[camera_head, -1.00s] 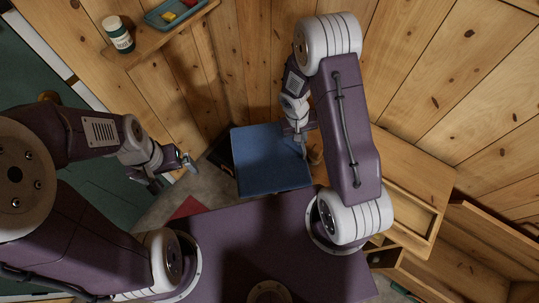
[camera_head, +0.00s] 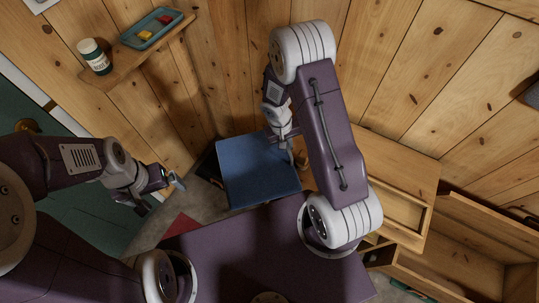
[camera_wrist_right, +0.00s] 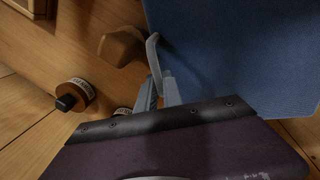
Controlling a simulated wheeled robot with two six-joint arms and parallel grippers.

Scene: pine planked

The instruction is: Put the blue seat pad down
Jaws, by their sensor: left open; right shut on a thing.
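The blue seat pad (camera_head: 257,174) is a flat, square blue panel near the middle of the head view, in front of my body. My right gripper (camera_head: 287,150) is shut on its right far edge. In the right wrist view the pad (camera_wrist_right: 245,55) fills the upper right, with the right gripper's fingers (camera_wrist_right: 160,70) at its edge. What lies beneath the pad is mostly hidden, so I cannot tell whether it touches anything below. My left gripper (camera_head: 158,192) is open and empty, left of the pad and apart from it.
A wooden bench (camera_head: 395,170) with open compartments stands right of the pad. A wall shelf (camera_head: 125,68) at upper left holds a jar (camera_head: 95,57) and a teal tray (camera_head: 152,27). The wrist view shows a brown wooden piece (camera_wrist_right: 120,45) and a black-capped container (camera_wrist_right: 75,95) near the fingers.

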